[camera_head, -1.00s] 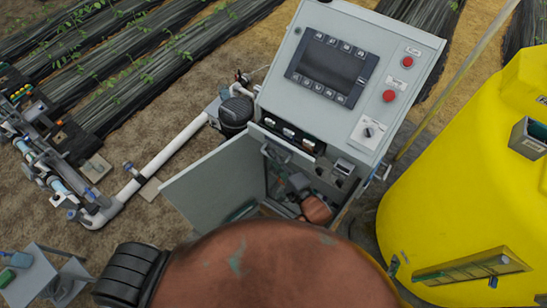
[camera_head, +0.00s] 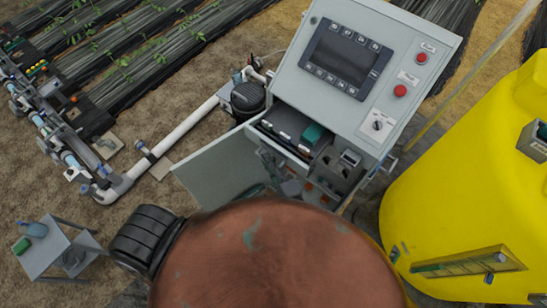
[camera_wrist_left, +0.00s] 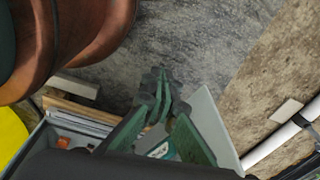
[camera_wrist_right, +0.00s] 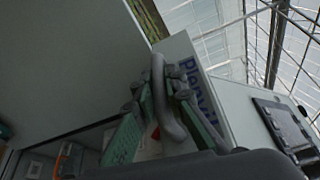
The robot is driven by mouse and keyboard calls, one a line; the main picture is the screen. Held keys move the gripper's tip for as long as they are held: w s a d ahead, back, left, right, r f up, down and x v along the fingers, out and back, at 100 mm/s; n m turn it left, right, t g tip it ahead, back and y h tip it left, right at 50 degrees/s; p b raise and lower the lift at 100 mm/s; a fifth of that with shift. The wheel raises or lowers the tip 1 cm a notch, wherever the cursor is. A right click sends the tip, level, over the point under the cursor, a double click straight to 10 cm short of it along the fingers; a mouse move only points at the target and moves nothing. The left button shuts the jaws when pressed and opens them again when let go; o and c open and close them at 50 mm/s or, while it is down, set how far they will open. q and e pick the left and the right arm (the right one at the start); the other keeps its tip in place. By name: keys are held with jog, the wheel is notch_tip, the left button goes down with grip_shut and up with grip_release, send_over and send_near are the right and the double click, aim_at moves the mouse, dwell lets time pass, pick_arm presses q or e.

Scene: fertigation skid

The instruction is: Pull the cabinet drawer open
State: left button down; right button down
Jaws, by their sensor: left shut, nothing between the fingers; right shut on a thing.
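The drawer (camera_head: 279,148) sticks out of the grey cabinet (camera_head: 323,94), below its sloped panel. Dark items and a green block (camera_head: 313,134) show inside it. My right gripper (camera_wrist_right: 168,98) is shut around the curved grey drawer handle (camera_wrist_right: 160,70) in the right wrist view. In the head view the right gripper (camera_head: 270,166) is small, just below the drawer front. My left gripper (camera_wrist_left: 162,88) is shut and empty in the left wrist view, above papers and other contents.
The cabinet door (camera_head: 216,168) stands open to the left of the drawer. A yellow tank (camera_head: 455,190) stands close on the right. White pipework (camera_head: 185,132) runs at the left, and a small grey table (camera_head: 48,255) stands at the lower left.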

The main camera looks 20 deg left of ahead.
jog(key=c, duration=2)
grip_release()
pick_arm(q)
jog(key=shift+s, duration=0.6)
pick_arm(e)
jog(key=shift+o, duration=0.2)
pick_arm(q)
jog(key=shift+w+a, duration=0.1)
pick_arm(e)
jog(key=shift+d, duration=0.1)
jog(key=shift+s+d, duration=0.25)
pick_arm(q)
jog(key=shift+w, duration=0.1)
pick_arm(e)
jog(key=v, duration=1.1)
jog(key=shift+f, duration=0.1)
